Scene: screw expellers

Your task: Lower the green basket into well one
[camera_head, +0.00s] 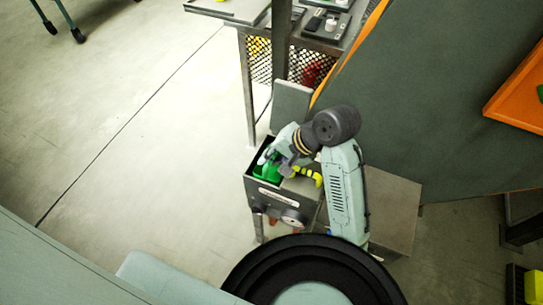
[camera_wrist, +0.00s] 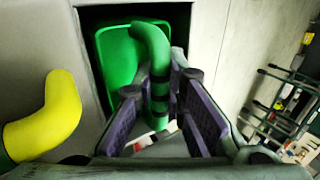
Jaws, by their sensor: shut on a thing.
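The green basket (camera_head: 267,173) is at the left opening of a grey box-like unit (camera_head: 262,193). In the wrist view the basket (camera_wrist: 117,62) sits in a dark rectangular opening (camera_wrist: 182,16), with its thick green, dark-banded handle (camera_wrist: 152,42) rising towards me. My gripper (camera_wrist: 160,112) has its purple-padded fingers on either side of this handle and holds it. In the head view my gripper (camera_head: 283,168) is over the left part of the unit. How deep the basket sits is hidden, and I cannot read which well this is.
A yellow curved handle (camera_head: 312,175) stands just right of the basket; it also shows in the wrist view (camera_wrist: 47,115). An upright grey lid (camera_head: 291,103) is behind the unit. A mesh-sided bench (camera_head: 262,58) stands further back. The floor at left is clear.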

